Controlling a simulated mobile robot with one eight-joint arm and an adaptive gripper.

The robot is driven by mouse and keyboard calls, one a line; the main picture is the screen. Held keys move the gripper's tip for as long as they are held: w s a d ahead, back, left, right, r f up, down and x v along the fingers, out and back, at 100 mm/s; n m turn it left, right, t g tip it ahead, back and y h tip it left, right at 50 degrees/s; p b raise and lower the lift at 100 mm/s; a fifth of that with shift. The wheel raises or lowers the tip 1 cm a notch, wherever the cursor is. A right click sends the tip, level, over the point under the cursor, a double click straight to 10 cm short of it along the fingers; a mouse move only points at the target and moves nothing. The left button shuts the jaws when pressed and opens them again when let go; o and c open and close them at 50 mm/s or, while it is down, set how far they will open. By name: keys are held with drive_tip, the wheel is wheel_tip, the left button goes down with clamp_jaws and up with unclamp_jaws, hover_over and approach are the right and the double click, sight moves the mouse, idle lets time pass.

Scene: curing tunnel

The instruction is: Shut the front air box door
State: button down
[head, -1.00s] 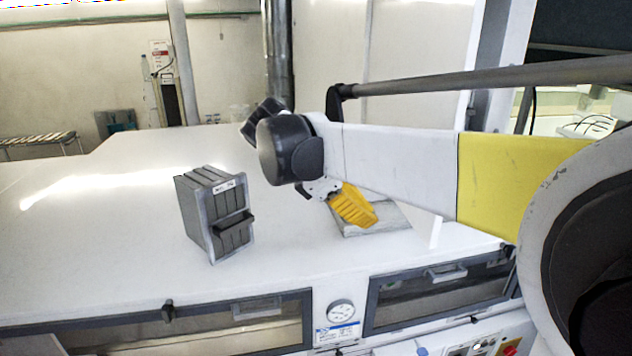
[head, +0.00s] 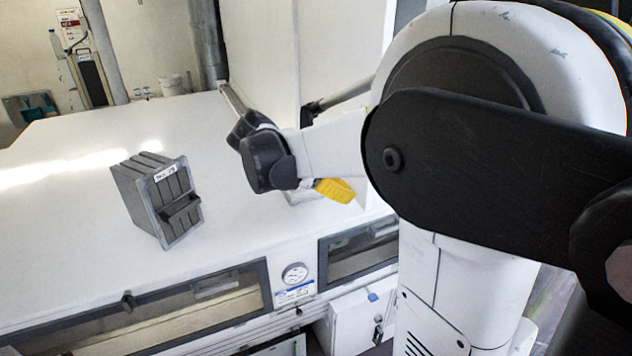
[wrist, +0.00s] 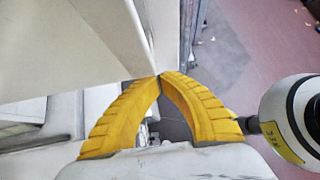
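My gripper (head: 335,190) has yellow fingers and is over the white tunnel top in the head view. In the wrist view the two fingertips (wrist: 159,76) meet, with nothing seen between them. A white panel (wrist: 80,40) runs close beside and above the tips; I cannot tell if they touch it. Low on the tunnel front, a white box-like panel with a dark latch (head: 360,318) sticks out, perhaps the front air box door. My arm hides what lies to its right, and the frame cuts off its lower part.
A grey ribbed box with a handle (head: 160,198) stands on the white tunnel top (head: 70,220). Dark-framed windows (head: 190,300) and a round gauge (head: 294,273) line the front. A tall white panel (head: 310,50) rises behind my gripper. Floor (wrist: 265,60) is open at right in the wrist view.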

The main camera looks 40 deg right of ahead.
drive_tip(key=shift+s+d, duration=0.2)
drive_tip(key=shift+d, duration=0.3)
drive_tip(key=shift+d, duration=0.1)
